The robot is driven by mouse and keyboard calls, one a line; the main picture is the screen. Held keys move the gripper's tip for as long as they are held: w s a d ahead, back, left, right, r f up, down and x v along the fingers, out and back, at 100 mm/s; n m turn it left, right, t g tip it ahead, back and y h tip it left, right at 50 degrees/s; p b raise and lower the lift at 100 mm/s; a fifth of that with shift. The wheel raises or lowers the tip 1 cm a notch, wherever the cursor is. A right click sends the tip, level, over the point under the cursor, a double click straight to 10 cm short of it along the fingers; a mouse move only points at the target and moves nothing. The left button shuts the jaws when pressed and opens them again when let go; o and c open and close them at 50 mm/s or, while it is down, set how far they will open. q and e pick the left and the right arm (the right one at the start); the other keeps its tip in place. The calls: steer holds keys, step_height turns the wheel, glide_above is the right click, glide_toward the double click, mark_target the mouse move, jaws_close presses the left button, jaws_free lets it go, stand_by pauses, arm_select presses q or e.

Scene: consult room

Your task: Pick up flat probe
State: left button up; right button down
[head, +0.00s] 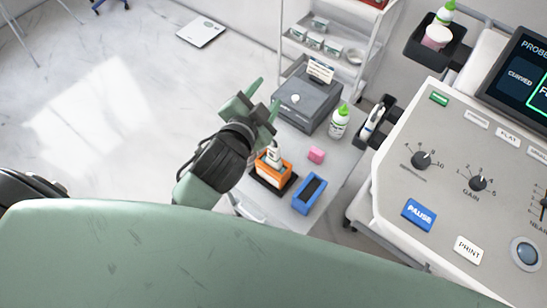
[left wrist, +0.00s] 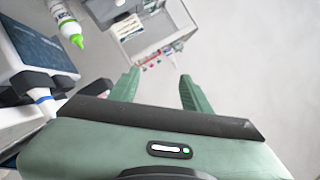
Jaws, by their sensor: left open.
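My left gripper (head: 266,96) is open and empty above the floor, just left of the grey box on the side table. Its spread fingers also show in the left wrist view (left wrist: 160,90), with nothing between them. A white probe (head: 273,155) stands in an orange holder (head: 270,171), partly hidden by my gripper's wrist. Another white probe with a blue band (head: 373,121) sits in a black holder on the console's side; a similar one shows in the left wrist view (left wrist: 40,96). I cannot tell which probe is flat. My right gripper is not in view.
A blue holder (head: 309,194) looks empty. A pink block (head: 316,155), a green-capped bottle (head: 339,122) and the grey box (head: 307,100) crowd the table. The console (head: 450,195) bounds the right; a white shelf cart (head: 357,72) stands behind.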

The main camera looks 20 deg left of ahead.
arm_select(q)
steer(key=w+d+r+m+t+h, duration=0.2)
steer(key=d+r+m+t+h, duration=0.3)
steer(key=d+r+m+h, duration=0.85)
steer(key=s+d+f+m+g+h, duration=0.1)
steer(key=s+d+m+g+h, duration=0.2)
steer(key=s+d+m+g, duration=0.55)
steer(key=s+d+m+g+h, duration=0.3)
steer(key=d+m+g, duration=0.45)
steer(key=m, duration=0.85)
steer(key=m+g+y, duration=0.3)
steer(key=m+y, duration=0.8)
steer(key=y, duration=0.9)
glide_toward(274, 145)
steer(key=shift+h, duration=0.25)
steer(key=f, duration=0.4)
steer(key=w+f, duration=0.1)
steer(key=f, duration=0.1)
steer(key=shift+a, duration=0.3)
step_height(274, 145, down, 7)
steer(key=shift+s+r+p, duration=0.1)
steer(key=shift+p, duration=1.05)
steer(key=shift+f, duration=0.4)
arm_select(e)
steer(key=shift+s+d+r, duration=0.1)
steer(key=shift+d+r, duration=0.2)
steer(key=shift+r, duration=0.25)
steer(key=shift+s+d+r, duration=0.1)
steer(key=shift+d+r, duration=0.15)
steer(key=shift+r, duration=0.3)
